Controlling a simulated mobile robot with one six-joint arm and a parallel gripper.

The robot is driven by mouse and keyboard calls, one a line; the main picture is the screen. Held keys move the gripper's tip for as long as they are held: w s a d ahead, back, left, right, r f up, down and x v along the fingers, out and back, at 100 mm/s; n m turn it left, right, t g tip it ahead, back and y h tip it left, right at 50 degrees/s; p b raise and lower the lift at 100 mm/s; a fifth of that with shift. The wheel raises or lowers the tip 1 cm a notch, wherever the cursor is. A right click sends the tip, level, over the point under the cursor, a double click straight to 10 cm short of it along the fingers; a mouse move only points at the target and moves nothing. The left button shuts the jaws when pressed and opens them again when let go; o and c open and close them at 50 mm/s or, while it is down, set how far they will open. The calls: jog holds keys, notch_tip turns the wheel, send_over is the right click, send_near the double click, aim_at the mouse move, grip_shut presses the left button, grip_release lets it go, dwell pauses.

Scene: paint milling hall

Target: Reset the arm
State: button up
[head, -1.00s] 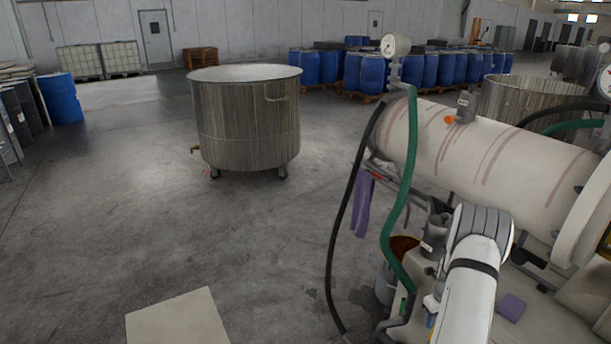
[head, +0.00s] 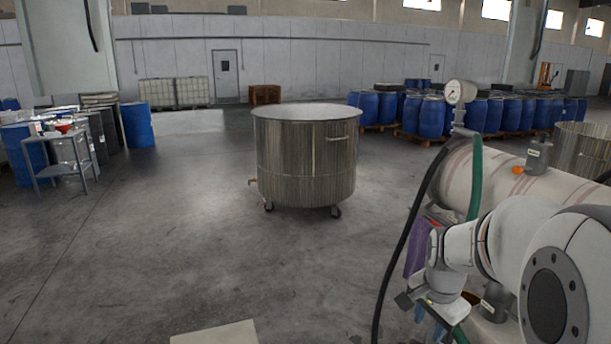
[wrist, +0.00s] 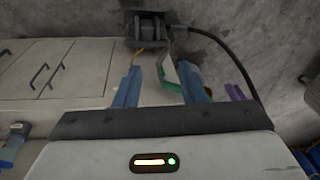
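My arm is folded at the lower right of the head view, in front of the cream mill cylinder (head: 510,180). My gripper (head: 438,322) points down there, partly cut by the bottom edge. In the wrist view my gripper (wrist: 160,82) shows two blue fingers set apart, with nothing held between them. A green hose (wrist: 167,72) shows beyond the gap between the fingers.
A black hose (head: 400,255) and a purple cloth (head: 418,248) hang close to my gripper. A large wheeled steel vat (head: 305,160) stands mid-floor. Blue drums (head: 432,117) line the back right. The floor on the left is mostly clear.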

jog(key=s+a+r+n, duration=0.2)
jog(key=s+a+n, duration=0.3)
jog(key=s, duration=0.3)
jog(key=s+a+r+n+t, duration=0.1)
jog(key=s+a+r+n, duration=0.1)
jog(key=s+a+n, duration=0.3)
jog(key=s+n, duration=0.2)
jog(key=shift+s+r+y, duration=0.15)
jog(key=shift+s+y, duration=0.15)
jog(key=shift+s, duration=0.05)
